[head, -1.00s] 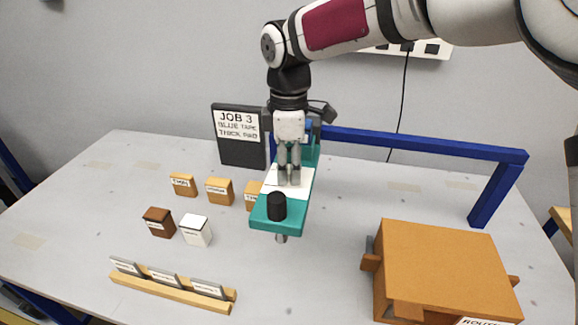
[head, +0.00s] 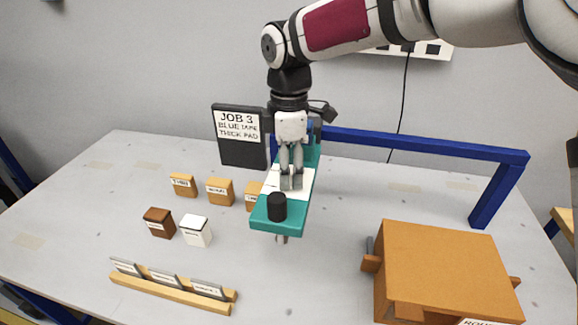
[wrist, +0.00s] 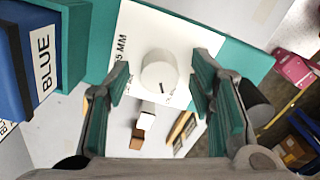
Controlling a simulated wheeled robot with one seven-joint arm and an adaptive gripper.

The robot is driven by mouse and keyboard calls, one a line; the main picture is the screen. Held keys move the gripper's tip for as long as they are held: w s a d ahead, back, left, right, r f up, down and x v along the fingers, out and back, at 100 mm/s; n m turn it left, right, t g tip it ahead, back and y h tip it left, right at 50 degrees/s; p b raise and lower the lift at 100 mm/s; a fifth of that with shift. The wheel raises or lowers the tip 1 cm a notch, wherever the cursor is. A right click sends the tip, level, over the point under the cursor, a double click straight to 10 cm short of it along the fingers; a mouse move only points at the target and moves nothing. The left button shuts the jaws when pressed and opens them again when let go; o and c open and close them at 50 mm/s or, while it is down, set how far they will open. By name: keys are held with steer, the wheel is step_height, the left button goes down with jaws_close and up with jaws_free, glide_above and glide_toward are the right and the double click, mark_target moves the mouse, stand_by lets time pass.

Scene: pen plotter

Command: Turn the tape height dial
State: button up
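The dial (wrist: 159,72) is a short, pale grey cylinder with a small dark mark, on a white plate (wrist: 145,25) printed with "5 MM" in the wrist view. In the head view the dial (head: 291,184) shows small at the fingertips, on the teal arm (head: 262,225) of the plotter. My gripper (wrist: 159,80) is open, with one finger on each side of the dial and gaps visible between pads and dial. In the head view my gripper (head: 291,172) points down over the white plate. The dial's exact setting is too small to read.
A black knob (head: 277,207) stands at the teal arm's near end. A blue block labelled BLUE (wrist: 30,55) is beside the plate. A job board (head: 240,136) reads JOB 3, blue tape, thick pad. Several small blocks stand left; an orange box (head: 440,265) stands right.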

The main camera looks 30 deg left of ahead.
steer(key=shift+r, duration=0.15)
step_height(320, 180, up, 12)
stand_by(0.5)
stand_by(0.3)
